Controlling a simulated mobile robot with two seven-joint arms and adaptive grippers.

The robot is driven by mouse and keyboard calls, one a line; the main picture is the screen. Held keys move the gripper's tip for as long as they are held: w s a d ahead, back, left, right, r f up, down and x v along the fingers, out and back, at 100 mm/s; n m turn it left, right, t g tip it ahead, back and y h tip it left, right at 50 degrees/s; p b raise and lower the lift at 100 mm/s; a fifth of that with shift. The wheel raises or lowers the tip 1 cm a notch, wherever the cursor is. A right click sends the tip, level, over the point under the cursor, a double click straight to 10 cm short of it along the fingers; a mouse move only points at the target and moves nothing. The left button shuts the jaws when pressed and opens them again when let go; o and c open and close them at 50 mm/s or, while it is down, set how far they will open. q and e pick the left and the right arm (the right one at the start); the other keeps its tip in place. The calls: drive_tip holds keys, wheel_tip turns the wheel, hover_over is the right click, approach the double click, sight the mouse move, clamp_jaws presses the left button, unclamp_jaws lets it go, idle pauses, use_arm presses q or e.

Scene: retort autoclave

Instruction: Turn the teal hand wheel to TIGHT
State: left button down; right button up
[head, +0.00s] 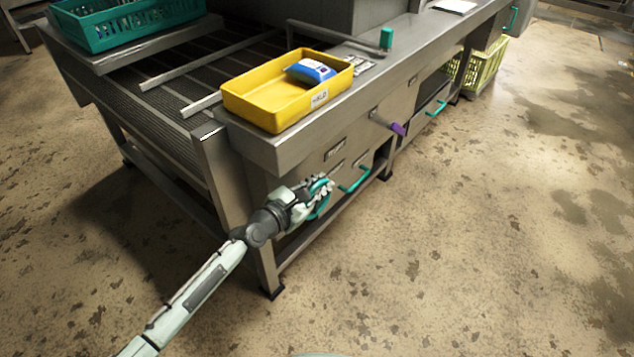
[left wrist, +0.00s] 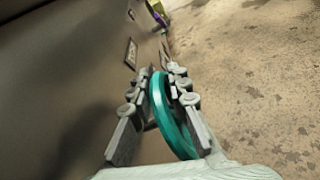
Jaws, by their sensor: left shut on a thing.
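The teal hand wheel (head: 319,199) is on the front face of the steel machine, low near its left corner. My left gripper (head: 318,190) reaches it from the lower left and is shut on its rim. In the left wrist view the wheel (left wrist: 164,110) stands edge-on between the two fingers of the gripper (left wrist: 160,85). The gripper hides part of the wheel. A small label plate (left wrist: 131,53) is on the panel beyond the fingers, but I cannot read it. My right gripper does not show.
A teal bar handle (head: 355,181) sticks out just right of the wheel. A purple handle (head: 398,129) is farther along the front. A yellow tray (head: 253,112) with a blue packet (head: 310,71) stands on the ledge above. The floor in front is clear.

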use_arm(q)
drive_tip(key=shift+w+d+r+g+y, duration=0.3)
drive_tip(key=shift+w+r+g, duration=0.2)
drive_tip(key=shift+r, duration=0.1)
drive_tip(key=shift+a+f, duration=0.25)
drive_tip(key=c, duration=1.6)
unclamp_jaws()
drive_tip(key=shift+s+a, duration=0.1)
drive_tip(key=shift+o, duration=0.3)
drive_tip(key=shift+s+f, duration=0.1)
drive_tip(key=shift+f, duration=0.1)
drive_tip(key=shift+s, duration=0.1)
drive_tip(key=v, duration=1.1)
drive_tip(key=shift+s+r, duration=0.3)
drive_tip(key=shift+r, duration=0.1)
drive_tip(key=shift+a, duration=0.1)
